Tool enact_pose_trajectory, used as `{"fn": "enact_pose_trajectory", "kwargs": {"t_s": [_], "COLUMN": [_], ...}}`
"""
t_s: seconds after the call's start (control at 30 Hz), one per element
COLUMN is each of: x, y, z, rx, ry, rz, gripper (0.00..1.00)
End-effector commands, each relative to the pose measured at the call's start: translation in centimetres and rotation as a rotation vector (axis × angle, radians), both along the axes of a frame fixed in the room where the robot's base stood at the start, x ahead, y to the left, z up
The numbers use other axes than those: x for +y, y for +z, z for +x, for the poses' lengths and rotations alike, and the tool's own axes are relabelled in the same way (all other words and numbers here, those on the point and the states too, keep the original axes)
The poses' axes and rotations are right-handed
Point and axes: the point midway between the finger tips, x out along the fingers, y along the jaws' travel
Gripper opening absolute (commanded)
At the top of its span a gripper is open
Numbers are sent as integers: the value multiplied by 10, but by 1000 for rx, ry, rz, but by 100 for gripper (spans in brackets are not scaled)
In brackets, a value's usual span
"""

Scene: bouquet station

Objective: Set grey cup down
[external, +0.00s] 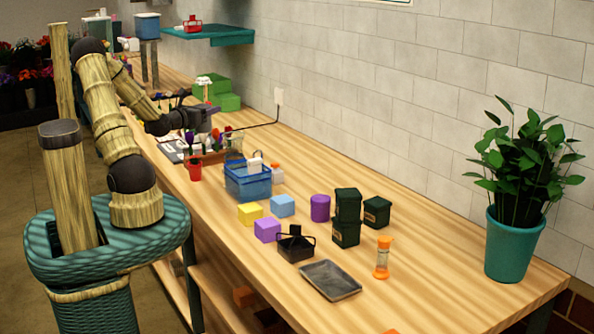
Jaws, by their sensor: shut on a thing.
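My gripper (186,112) is at the end of my arm, above the worktop in the middle distance, left of centre. It is shut on a small grey shape (201,119), which I take to be the grey cup. The cup is small and partly covered by the gripper, so its tilt and its exact gap from the table cannot be told. The wooden worktop (400,308) runs below it.
Close below my gripper are a red cup (195,171), flowers in a low holder and a blue basket (247,185). Coloured blocks, dark green canisters (346,220), a black caddy (296,246) and a grey tray (330,281) stand nearer. A potted plant (512,247) is at right.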

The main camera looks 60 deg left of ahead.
Motion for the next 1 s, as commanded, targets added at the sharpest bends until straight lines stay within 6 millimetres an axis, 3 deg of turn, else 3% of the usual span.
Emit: {"fn": "enact_pose_trajectory", "kwargs": {"t_s": [0.27, 0.7, 1.0], "x": [1, 0, 1], "y": [-33, -105, -110], "z": [-2, 0, -2], "rx": [-1, -1, -2], "ry": [4, 0, 3], "rz": [-5, -3, 1], "gripper": [29, 29, 29]}}
